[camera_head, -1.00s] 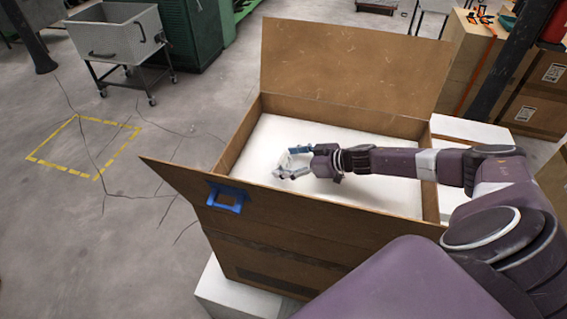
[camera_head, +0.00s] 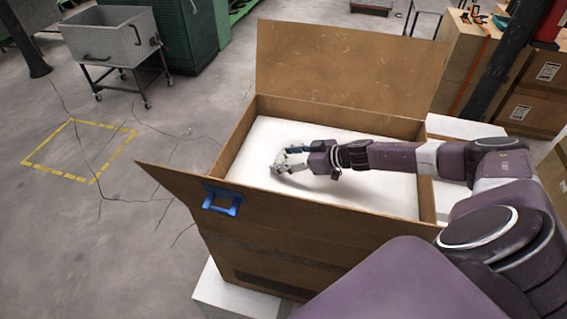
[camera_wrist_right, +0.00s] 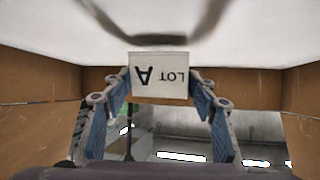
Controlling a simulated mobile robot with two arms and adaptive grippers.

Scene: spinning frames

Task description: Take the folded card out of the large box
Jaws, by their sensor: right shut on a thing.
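The large brown cardboard box (camera_head: 262,247) stands open, with a white surface (camera_head: 372,195) inside. My right gripper (camera_head: 279,160) is over that white surface, inside the box opening. In the right wrist view, the small white folded card (camera_wrist_right: 158,88) sits between the two blue-padded fingers, its "LOT A" print upside down. The fingers are shut on its left and right edges. In the head view the card is hard to tell from the white behind it. I cannot tell whether it touches the surface. My left gripper is not in view.
The back flap (camera_head: 350,65) stands up and the front flap (camera_head: 190,190) leans outward, with a blue handle frame (camera_head: 222,212). White blocks (camera_head: 465,127) and stacked cartons (camera_head: 535,105) are at the right. A grey cart (camera_head: 108,40) is far left; the floor between is clear.

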